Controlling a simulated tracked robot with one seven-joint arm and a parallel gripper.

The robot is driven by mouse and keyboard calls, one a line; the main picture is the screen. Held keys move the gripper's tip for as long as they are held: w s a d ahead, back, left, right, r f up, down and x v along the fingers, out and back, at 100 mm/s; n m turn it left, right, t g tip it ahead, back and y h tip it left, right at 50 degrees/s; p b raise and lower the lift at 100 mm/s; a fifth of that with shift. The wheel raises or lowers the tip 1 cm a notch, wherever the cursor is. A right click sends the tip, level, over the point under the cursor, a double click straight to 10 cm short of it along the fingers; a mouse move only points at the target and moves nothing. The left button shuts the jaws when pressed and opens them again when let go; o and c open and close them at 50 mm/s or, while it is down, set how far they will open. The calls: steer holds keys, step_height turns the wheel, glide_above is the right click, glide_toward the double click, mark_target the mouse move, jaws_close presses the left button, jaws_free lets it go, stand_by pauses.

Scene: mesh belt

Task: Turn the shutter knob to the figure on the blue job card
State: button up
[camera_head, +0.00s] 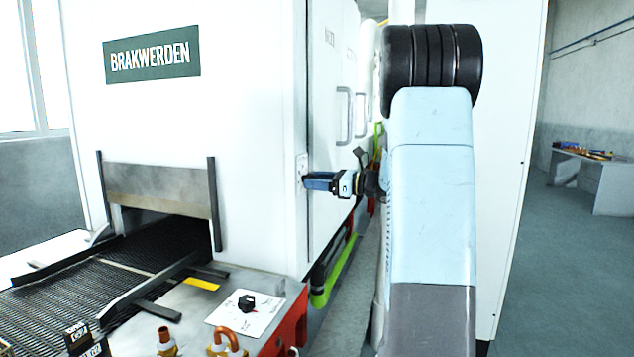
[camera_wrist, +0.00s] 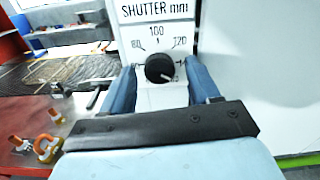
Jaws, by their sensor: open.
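The shutter knob (camera_wrist: 159,68) is round and black on a white plate (camera_wrist: 157,32) marked "SHUTTER mm". Figures 100 and 120 read clearly; the left one is partly unclear, perhaps 80. A small pale mark shows low on the knob's face, but I cannot tell which figure the knob points to. My gripper (camera_wrist: 160,74) is open, with one blue finger on each side of the knob; contact cannot be told. In the head view my gripper (camera_head: 308,182) reaches the plate (camera_head: 302,164) on the white oven's side, and the knob is hidden. I see no blue job card.
A grey shutter plate (camera_head: 160,190) hangs over the mesh belt (camera_head: 75,285). The front ledge carries a black knob (camera_head: 246,303) on a white card and copper fittings (camera_head: 226,340). Door handles (camera_head: 343,115) stand out along the oven side. Floor is free at the right.

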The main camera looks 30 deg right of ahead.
steer(key=shift+c, duration=0.2)
steer(key=c, duration=1)
steer(key=shift+n, duration=2.5)
steer(key=o, duration=1)
steer(key=shift+o, duration=0.2)
steer(key=v, duration=1.3)
steer(key=shift+s+d, duration=0.25)
steer(key=shift+d, duration=0.05)
